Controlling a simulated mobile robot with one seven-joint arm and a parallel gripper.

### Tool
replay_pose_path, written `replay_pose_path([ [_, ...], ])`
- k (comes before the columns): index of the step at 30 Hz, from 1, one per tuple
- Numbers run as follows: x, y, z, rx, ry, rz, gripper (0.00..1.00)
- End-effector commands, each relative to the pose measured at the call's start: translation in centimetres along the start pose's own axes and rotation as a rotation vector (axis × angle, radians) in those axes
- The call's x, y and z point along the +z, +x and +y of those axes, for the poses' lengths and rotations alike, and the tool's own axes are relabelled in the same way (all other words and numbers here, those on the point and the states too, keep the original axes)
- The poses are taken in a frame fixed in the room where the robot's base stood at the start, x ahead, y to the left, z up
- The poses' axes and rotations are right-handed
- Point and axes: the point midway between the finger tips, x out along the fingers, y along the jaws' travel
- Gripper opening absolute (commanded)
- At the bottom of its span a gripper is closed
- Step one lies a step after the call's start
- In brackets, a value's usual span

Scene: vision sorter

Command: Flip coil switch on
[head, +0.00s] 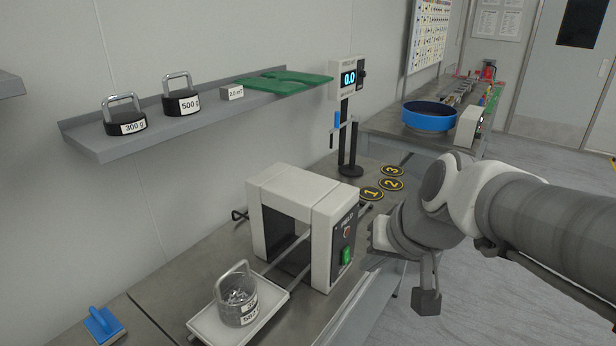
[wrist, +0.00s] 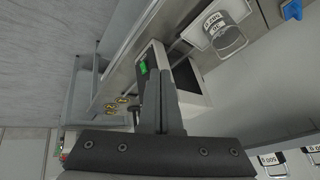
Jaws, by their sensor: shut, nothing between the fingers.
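The coil unit (head: 318,222) is a white arch-shaped housing on the grey bench. Its front panel, facing right, carries a label, a small red lamp or button (head: 347,231) and a green switch (head: 346,256). The switch also shows in the wrist view (wrist: 143,68), just left of my fingertips. My gripper (wrist: 158,75) is shut and empty, close in front of the panel. In the head view my wrist hides most of it at the panel's right. I cannot tell whether the fingers touch the switch, or which way the switch is set.
A display stand (head: 348,120) reading 0.0 and yellow numbered discs (head: 391,184) are behind. A wall shelf (head: 85,142) holds weights. A blue brush-like block (head: 103,324) lies front left.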

Motion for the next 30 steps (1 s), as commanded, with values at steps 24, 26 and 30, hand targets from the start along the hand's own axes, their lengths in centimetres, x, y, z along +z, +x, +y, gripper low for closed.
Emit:
replay_pose_path([
  [24, -7.2, 16.2, 9.0, 0.006, 0.408, 0.095, 0.0],
  [26, -7.3, 16.5, 9.3, 0.01, 0.416, 0.097, 0.0],
  [30, -7.4, 16.6, 9.5, 0.012, 0.423, 0.1, 0.0],
])
